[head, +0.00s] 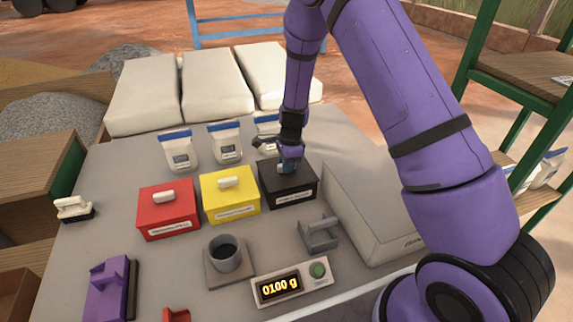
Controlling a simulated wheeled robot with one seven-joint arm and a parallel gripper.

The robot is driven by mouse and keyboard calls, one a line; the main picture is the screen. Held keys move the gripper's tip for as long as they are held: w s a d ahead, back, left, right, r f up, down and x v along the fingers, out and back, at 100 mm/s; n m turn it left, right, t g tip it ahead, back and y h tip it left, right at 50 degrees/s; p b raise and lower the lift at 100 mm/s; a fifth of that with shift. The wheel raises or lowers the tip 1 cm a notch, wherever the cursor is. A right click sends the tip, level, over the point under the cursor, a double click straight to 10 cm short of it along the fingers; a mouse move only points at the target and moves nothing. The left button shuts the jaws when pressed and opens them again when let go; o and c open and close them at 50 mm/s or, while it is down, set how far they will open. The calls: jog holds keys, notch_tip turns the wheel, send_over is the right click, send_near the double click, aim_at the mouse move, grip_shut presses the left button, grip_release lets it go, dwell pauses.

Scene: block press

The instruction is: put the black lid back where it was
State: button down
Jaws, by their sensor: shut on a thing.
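The black lid (270,174) is on or just over the black box (306,192), at the right end of a row of boxes. My gripper (288,165) comes down from above and is shut on the black lid at its pale handle, which the fingers mostly hide. The lid looks level and lined up with the box. I cannot tell whether it rests fully on the rim.
A yellow box (232,204) and a red box (168,219), both lidded, stand left of the black box. White-and-blue bags (226,143) stand behind. A grey case (365,215) lies close on the right. A scale display (278,287) reads 0100 g, beside a grey cup (228,262).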

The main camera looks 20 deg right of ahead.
jog(key=shift+f, duration=0.4)
jog(key=c, duration=1.1)
grip_release()
jog(key=shift+o, duration=0.2)
notch_tip(320, 180, up, 13)
jog(key=d, duration=0.1)
jog(key=shift+d, duration=0.25)
